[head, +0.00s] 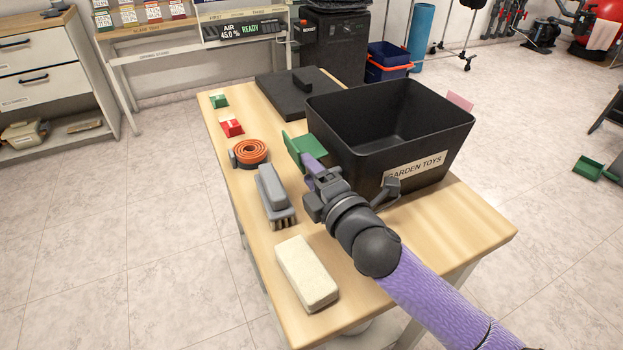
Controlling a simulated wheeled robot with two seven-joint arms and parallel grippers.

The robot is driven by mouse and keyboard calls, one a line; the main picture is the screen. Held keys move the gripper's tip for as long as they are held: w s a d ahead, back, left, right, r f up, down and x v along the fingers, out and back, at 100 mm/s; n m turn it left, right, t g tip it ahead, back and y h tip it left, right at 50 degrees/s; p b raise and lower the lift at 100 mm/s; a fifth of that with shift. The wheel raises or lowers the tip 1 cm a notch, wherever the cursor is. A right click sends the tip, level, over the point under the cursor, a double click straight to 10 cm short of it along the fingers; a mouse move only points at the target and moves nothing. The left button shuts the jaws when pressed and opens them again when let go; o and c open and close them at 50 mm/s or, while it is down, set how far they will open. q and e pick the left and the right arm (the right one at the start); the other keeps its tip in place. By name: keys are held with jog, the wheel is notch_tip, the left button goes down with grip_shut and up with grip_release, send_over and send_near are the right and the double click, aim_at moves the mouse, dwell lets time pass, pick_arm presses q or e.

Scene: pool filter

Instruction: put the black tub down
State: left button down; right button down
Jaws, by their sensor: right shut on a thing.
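The black tub (350,150) is labelled "GARDEN TOYS". It stands upright on the right half of the wooden table, open at the top, and the inside I see looks empty. My right gripper (318,187) is at the tub's near left side, below the rim. It is shut on a green scoop (298,148) by what looks like its lilac handle. The scoop's head points away, close beside the tub's left wall. Any contact between the gripper and the tub is hidden. My left gripper is not in view.
On the table (450,225) are a cream block (306,273), a grey brush (272,190), an orange strap roll (250,152), red (231,126) and green (219,100) pieces, and a black lid (290,95) behind the tub. The front right of the table is clear.

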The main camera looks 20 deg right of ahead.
jog(key=shift+c, duration=1.2)
grip_release()
jog(key=shift+o, duration=0.6)
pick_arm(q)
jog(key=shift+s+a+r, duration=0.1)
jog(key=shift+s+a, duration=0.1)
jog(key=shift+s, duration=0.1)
pick_arm(e)
jog(key=shift+r, duration=0.2)
pick_arm(q)
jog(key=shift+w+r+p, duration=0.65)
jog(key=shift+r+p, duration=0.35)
jog(key=shift+p, duration=0.1)
pick_arm(e)
jog(key=s, duration=0.4)
jog(key=s+d, duration=0.1)
jog(key=s, duration=0.3)
jog(key=s+d, duration=0.1)
jog(key=s, duration=0.3)
jog(key=shift+f, duration=0.15)
